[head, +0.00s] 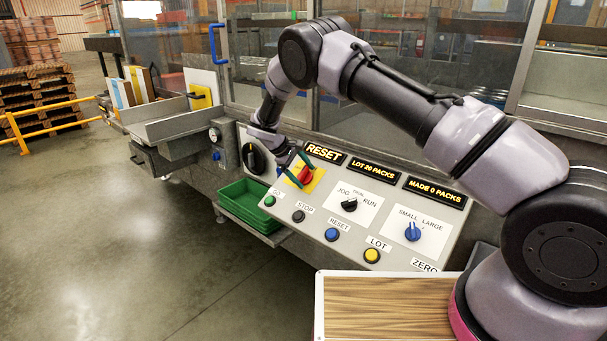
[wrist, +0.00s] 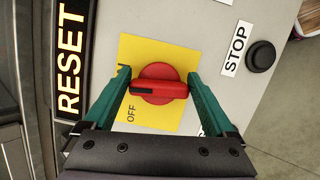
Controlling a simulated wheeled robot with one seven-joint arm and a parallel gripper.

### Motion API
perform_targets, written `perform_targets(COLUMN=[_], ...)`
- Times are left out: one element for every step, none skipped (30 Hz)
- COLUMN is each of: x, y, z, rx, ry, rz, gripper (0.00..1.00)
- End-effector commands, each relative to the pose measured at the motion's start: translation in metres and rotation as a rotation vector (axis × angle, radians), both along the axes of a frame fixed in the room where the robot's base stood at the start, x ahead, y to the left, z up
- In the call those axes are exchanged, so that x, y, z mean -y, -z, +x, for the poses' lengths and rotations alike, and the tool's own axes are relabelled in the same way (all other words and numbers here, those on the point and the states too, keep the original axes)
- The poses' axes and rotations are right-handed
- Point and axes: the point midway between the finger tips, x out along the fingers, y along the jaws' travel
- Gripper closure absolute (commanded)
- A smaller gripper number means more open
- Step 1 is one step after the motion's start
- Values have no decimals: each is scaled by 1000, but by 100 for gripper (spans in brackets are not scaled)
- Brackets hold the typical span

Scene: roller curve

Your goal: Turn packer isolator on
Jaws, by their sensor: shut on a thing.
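The packer isolator is a red rotary knob (wrist: 158,84) on a yellow plate (wrist: 187,122) in the wrist view. The word OFF shows on the plate below and left of the knob. The knob's bar lies crosswise in the wrist view, with a dark mark on its left part. My gripper (wrist: 158,88) has its green fingers at both ends of the bar, shut on it. In the head view my gripper (head: 298,168) reaches down to the red knob (head: 305,174) on the sloped panel. Part of the plate's lettering is hidden by the fingers.
The panel also carries a black STOP button (head: 298,216), a blue RESET button (head: 332,234), a yellow LOT button (head: 372,255), a JOG/RUN selector (head: 349,204) and a SMALL/LARGE selector (head: 412,231). A lit RESET display (head: 325,153) sits just above the knob. A green tray (head: 247,203) is below left.

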Motion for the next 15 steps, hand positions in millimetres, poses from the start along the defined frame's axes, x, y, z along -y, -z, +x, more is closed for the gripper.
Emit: perform_targets(x=[-1, -1, -1, -1, -2, -2, -2, -2, -2, -2, -2, -2, -2, -2, -2], y=[0, 0, 0, 0, 0, 0, 0, 0, 0, 0, 0, 0, 0, 0, 0], z=[0, 0, 0, -1, -1, -1, -1, -1, -1, -1, -1, -1, -1, -1, -1], rx=[9, 13, 18, 23, 26, 30, 34, 37, 40, 42, 43, 45, 47, 48, 49], ry=[22, 34, 50, 63, 73, 85, 94, 101, 109, 113, 118, 123, 127, 129, 132], rz=[12, 18, 25, 30, 36, 41, 45, 48, 52, 55, 57, 59, 60, 62, 63], gripper=[66, 66, 66, 66, 66, 66, 66, 66, 66, 66, 66, 66, 66, 66, 66])
